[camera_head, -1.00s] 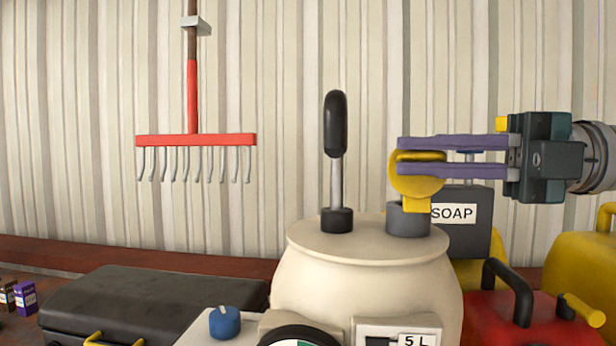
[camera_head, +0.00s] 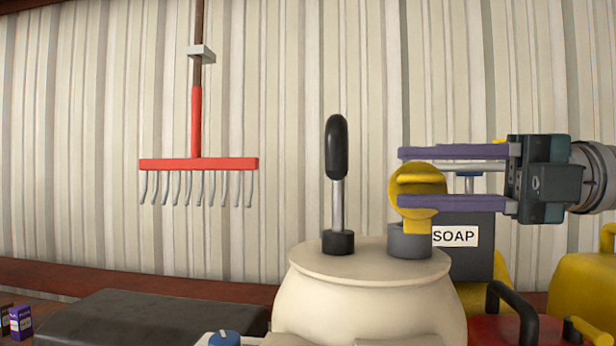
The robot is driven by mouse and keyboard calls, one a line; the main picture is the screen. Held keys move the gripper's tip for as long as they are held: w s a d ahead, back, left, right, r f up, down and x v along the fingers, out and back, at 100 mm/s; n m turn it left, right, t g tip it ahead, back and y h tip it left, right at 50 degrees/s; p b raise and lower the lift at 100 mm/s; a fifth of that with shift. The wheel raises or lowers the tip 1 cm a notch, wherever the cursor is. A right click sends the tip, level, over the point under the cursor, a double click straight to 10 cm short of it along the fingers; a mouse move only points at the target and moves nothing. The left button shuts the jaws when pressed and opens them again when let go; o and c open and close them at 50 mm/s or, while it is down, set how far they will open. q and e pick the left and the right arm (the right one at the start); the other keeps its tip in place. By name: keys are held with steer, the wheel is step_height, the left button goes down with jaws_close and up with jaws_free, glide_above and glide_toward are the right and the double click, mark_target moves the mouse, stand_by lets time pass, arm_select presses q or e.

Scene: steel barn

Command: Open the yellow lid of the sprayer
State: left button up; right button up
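The cream sprayer (camera_head: 365,300) stands in the lower middle, with a black-topped pump handle (camera_head: 337,150) upright on its top. Its yellow lid (camera_head: 415,183) is tilted up on edge above the grey filler neck (camera_head: 410,240), its round face towards me. My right gripper (camera_head: 400,178) comes in from the right with purple fingers spread apart. The upper finger is just above the lid and the lower one crosses in front of its lower part. It is open, not clamped on the lid. My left gripper is not in view.
A dark container labelled SOAP (camera_head: 465,260) stands behind the neck. A red can (camera_head: 505,332) and a yellow container (camera_head: 580,285) are at the right. A black case (camera_head: 150,320) is at lower left. A red rake (camera_head: 200,164) hangs on the wall.

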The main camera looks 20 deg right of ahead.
steer(key=shift+f, duration=0.1)
steer(key=shift+s+d+f, duration=0.15)
steer(key=shift+s+d, duration=0.1)
steer(key=shift+d, duration=0.2)
steer(key=b+v, duration=0.2)
steer(key=v, duration=0.7)
